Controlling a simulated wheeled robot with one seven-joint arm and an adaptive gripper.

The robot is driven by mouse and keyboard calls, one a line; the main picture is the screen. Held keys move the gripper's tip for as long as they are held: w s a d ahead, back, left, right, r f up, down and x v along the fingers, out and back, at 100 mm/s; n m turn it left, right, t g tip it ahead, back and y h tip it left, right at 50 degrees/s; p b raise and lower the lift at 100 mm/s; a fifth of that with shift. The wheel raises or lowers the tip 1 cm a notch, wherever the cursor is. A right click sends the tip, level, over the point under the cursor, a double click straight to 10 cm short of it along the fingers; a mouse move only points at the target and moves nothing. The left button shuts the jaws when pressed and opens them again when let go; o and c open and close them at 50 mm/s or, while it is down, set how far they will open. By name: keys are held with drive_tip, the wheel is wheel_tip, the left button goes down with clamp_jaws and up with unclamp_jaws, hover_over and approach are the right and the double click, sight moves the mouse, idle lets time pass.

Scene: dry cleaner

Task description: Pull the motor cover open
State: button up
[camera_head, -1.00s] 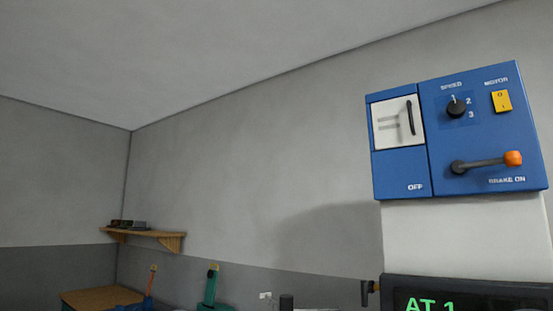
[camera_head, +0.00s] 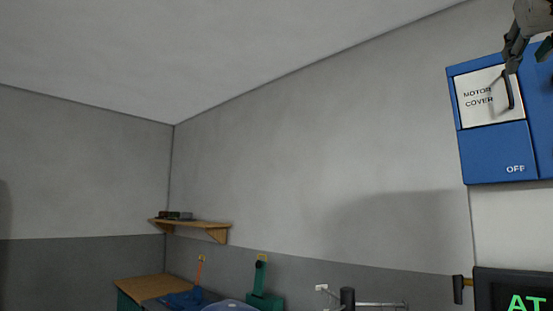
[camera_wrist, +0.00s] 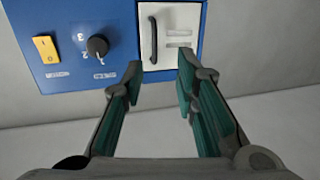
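The motor cover (camera_head: 478,101) is a white square panel lettered MOTOR COVER on the blue control box (camera_head: 493,152), at the right of the head view. It looks shut, flush with the box. Its dark upright bar handle (camera_head: 508,90) is on the cover's right side. In the wrist view, which is turned over, the cover (camera_wrist: 180,45) and its handle (camera_wrist: 153,40) are at top centre. My gripper (camera_head: 528,48) is at the top right corner of the head view, close to the handle's upper end. In the wrist view my gripper (camera_wrist: 160,70) is open and empty, with the handle beyond its fingertips.
Beside the cover are a black speed knob (camera_wrist: 97,46) and a yellow motor switch (camera_wrist: 46,48). A dark display (camera_head: 515,291) is below the box. A wooden shelf (camera_head: 195,223) is on the far wall. The wall left of the box is bare.

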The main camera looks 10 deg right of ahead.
sight(507, 80)
drive_tip(key=p+x, duration=0.1)
drive_tip(key=x, duration=0.3)
drive_tip(key=r+p+x, duration=0.1)
drive_tip(key=x, duration=0.4)
drive_tip(key=r+p+x, duration=0.1)
drive_tip(key=x, duration=0.3)
drive_tip(key=shift+s+d+r, duration=0.1)
drive_tip(key=shift+s+d, duration=0.05)
drive_tip(key=shift+d, duration=0.4)
drive_tip(key=shift+c, duration=0.4)
clamp_jaws()
